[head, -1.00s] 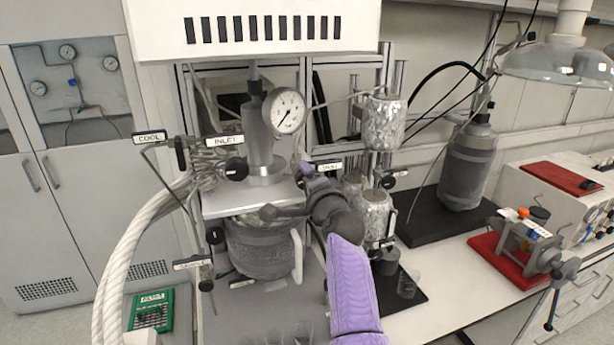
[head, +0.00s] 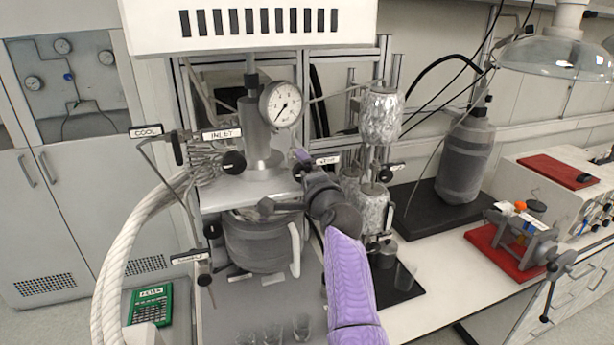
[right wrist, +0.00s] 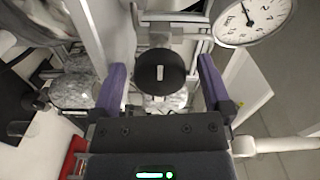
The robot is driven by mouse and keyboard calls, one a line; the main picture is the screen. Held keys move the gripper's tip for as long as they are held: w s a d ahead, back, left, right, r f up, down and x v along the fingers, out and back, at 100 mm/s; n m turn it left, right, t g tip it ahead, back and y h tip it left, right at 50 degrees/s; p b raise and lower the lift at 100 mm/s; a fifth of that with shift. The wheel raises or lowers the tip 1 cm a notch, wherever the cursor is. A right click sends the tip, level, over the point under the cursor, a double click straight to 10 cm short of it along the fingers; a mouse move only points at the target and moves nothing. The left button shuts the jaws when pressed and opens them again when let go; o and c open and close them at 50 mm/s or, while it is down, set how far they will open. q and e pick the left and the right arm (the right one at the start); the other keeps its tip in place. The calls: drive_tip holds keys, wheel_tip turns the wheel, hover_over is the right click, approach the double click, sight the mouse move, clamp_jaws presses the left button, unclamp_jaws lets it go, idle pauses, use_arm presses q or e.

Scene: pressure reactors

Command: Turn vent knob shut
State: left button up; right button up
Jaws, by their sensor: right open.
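A round black knob (right wrist: 160,73) with a short white mark on its face sits between my right gripper's fingers in the right wrist view. My right gripper (right wrist: 163,84) is open, with one purple finger on each side of the knob and visible gaps. In the head view my right gripper (head: 302,162) reaches to the reactor's right side, beside a small white label (head: 328,160) too blurred to read surely. The knob there is mostly hidden by the gripper. My left gripper is not in view.
A dial gauge (head: 281,104) stands above and left of my right gripper. The inlet knob (head: 233,162) and its label (head: 222,134) are further left. Foil-wrapped vessels (head: 382,116) stand close on the right. Glass beakers (head: 302,328) are on the bench below.

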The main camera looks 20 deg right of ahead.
drive_tip(key=s+b, duration=0.1)
drive_tip(key=s, duration=0.9)
drive_tip(key=shift+d, duration=0.15)
